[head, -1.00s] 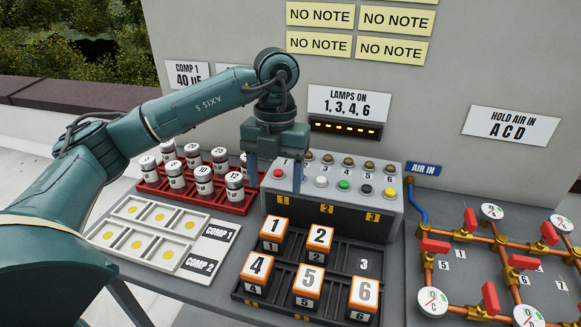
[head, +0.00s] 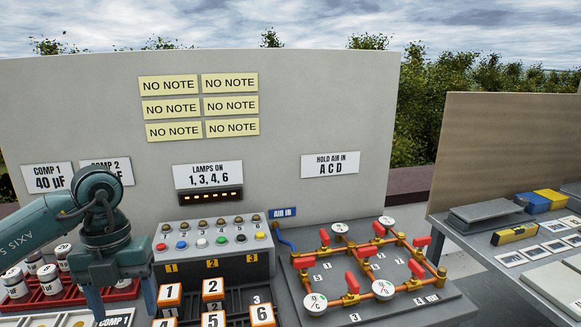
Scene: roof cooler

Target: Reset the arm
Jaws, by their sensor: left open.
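My left arm comes in from the left. Its teal gripper (head: 122,303) points down, with its two blue-grey fingers apart and nothing between them. It hangs in front of the red rack of white cans (head: 50,279) and left of the grey button box (head: 212,247), hiding part of the rack. The box has a row of coloured buttons on top. My right gripper is not in view.
Orange-and-white numbered blocks (head: 212,289) sit in a dark tray below the box. Copper pipes with red valves and gauges (head: 362,270) stand to the right. A second table (head: 497,238) is at far right. A grey wall with notes stands behind.

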